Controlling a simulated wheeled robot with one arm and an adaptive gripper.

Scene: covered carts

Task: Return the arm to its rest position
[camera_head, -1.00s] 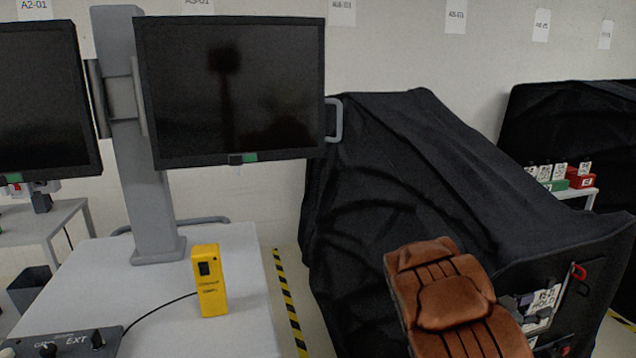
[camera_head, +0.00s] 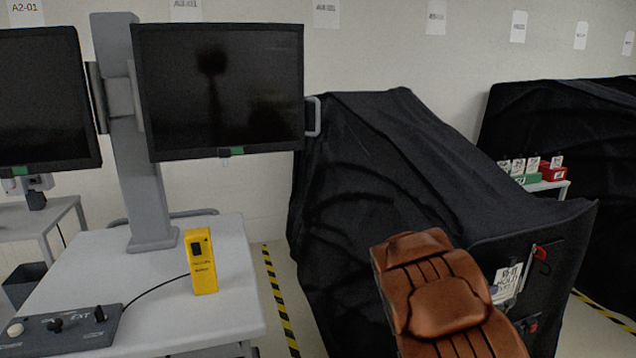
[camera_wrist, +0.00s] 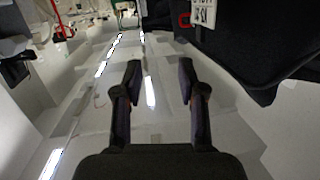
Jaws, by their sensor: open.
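My gripper (camera_wrist: 160,82) shows in the wrist view with its two dark fingers spread apart and nothing between them. The gripper itself is not visible in the head view.
A grey table (camera_head: 130,290) at left holds a yellow device (camera_head: 201,262), a control box (camera_head: 65,328) and a monitor (camera_head: 220,90) on a post. Striped tape (camera_head: 280,300) marks open floor.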

